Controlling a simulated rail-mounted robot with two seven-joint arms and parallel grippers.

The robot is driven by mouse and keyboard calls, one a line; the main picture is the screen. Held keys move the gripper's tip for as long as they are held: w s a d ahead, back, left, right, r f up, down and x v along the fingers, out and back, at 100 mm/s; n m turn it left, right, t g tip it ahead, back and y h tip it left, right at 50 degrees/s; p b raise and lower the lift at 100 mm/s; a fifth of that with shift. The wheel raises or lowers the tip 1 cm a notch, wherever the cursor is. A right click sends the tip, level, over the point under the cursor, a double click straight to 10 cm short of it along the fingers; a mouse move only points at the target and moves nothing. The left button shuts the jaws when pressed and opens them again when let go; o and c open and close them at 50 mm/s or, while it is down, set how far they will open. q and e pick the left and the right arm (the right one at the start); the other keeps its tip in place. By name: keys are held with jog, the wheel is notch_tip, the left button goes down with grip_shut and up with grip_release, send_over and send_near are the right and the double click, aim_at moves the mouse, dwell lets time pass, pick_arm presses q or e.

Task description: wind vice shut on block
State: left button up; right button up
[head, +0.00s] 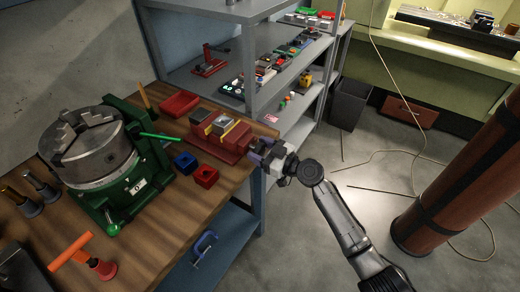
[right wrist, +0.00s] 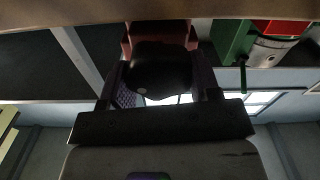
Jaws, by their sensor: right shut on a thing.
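The red vice (head: 213,143) sits near the right edge of the wooden bench. A grey block (head: 222,124) stands between its yellow-edged jaws; I cannot tell whether both jaws touch it. My right gripper (head: 257,155) is at the vice's right end, low beside the bench edge. In the right wrist view the gripper (right wrist: 160,88) is shut on a dark rounded knob (right wrist: 160,68), which seems to be the vice handle. The vice's red body (right wrist: 128,43) shows partly behind the knob. The rest of the handle is hidden. My left gripper is not in view.
A big green-framed chuck (head: 100,150) fills the bench's left. A blue bin (head: 185,162), red bin (head: 205,176) and red tray (head: 180,103) lie near the vice. A grey shelf post (head: 250,70) stands behind.

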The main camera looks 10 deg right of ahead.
jog(key=shift+m+b, duration=0.4)
jog(key=shift+m, duration=0.3)
jog(key=shift+w+m+b, duration=0.1)
jog(key=shift+m+b, duration=0.2)
jog(key=shift+m, duration=0.8)
jog(key=shift+d+m, duration=0.1)
jog(key=shift+m, duration=1.5)
jog(key=shift+w, duration=0.1)
jog(key=o, duration=0.8)
jog(key=shift+o, duration=0.6)
